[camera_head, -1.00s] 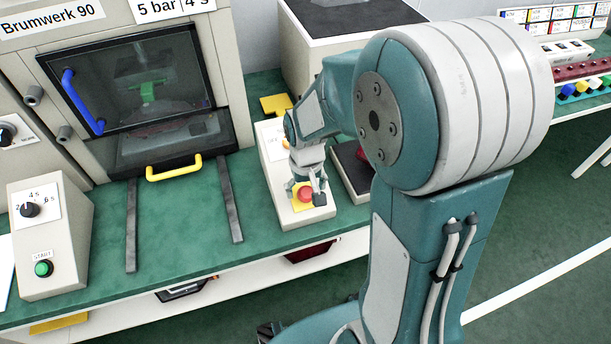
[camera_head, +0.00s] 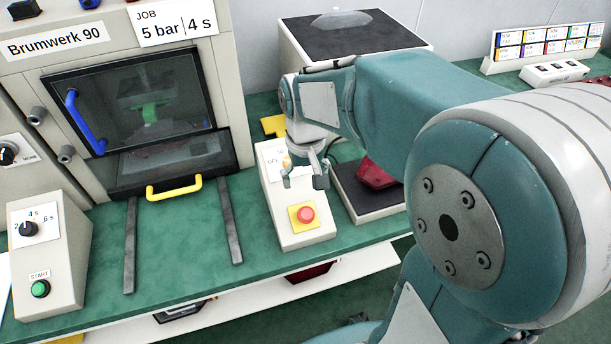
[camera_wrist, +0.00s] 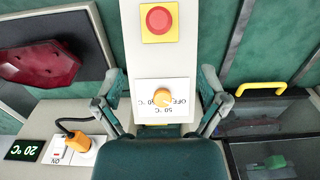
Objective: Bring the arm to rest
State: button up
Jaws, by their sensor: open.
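My gripper (camera_head: 308,180) hangs open and empty above a pale control box (camera_head: 310,232) on the green bench. In the wrist view my gripper (camera_wrist: 163,88) shows its two fingers spread, one on each side of the box's orange knob (camera_wrist: 163,96). A red button on a yellow plate (camera_head: 305,215) sits at the box's near end, clear of the fingers. It also shows at the top of the wrist view (camera_wrist: 158,20). My arm reaches in from the right, with its large joint close to the head camera.
A press cabinet (camera_head: 232,90) with a dark window and yellow handle (camera_head: 174,188) stands left. A red lamp part (camera_head: 375,174) lies on a dark-topped scale-like box (camera_head: 360,200) right of the control box. A start box (camera_head: 60,255) stands front left.

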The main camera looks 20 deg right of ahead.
dwell(0.4)
jog(key=s+r+t, duration=0.2)
jog(key=s+r, duration=0.2)
jog(key=s, duration=0.2)
jog(key=s+r+t, duration=0.3)
jog(key=s, duration=0.4)
jog(key=shift+s+d+r+t, duration=0.2)
jog(key=shift+s+r+t, duration=0.1)
jog(key=shift+r, duration=0.05)
jog(key=c, duration=0.4)
jog(key=shift+a, duration=0.15)
jog(key=shift+c, duration=0.4)
